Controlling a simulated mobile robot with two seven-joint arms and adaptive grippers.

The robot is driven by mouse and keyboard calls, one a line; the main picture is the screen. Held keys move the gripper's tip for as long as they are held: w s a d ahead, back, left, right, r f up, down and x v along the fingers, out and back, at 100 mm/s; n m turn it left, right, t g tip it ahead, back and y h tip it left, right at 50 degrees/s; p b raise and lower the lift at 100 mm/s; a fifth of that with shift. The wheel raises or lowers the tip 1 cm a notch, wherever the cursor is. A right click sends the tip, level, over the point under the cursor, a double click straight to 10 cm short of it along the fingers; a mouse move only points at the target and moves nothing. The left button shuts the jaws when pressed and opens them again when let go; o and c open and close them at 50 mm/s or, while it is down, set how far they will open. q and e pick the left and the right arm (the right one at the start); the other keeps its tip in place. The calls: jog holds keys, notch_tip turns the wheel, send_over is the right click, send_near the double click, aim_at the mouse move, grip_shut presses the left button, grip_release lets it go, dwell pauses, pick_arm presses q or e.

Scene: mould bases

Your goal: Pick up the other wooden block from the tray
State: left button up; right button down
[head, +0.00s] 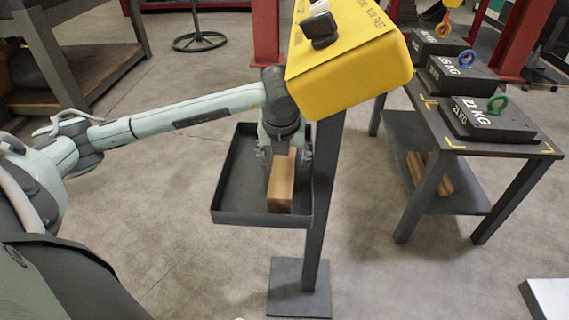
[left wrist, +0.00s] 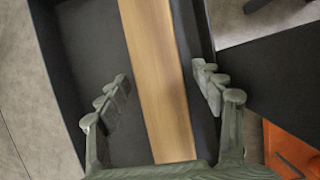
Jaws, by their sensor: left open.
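One wooden block (head: 281,182) lies in the dark tray (head: 232,215), along its right side. It also shows in the left wrist view (left wrist: 158,75), running lengthwise between my fingers. My left gripper (head: 285,160) is over the tray at the block's far end. Its fingers (left wrist: 162,95) are open, one on each side of the block, with gaps between them and the wood. The far end of the block is hidden by the gripper in the head view. My right gripper is not in view.
The tray is fixed to a post (head: 318,230) on a square base. A yellow box (head: 350,65) stands above it, close to my wrist. At right, a table (head: 500,150) holds black weights (head: 487,118), with wood (head: 430,172) on its lower shelf.

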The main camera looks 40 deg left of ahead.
pick_arm(q)
jog(key=c, duration=1.4)
jog(key=shift+c, duration=0.6)
jog(key=shift+r, duration=0.1)
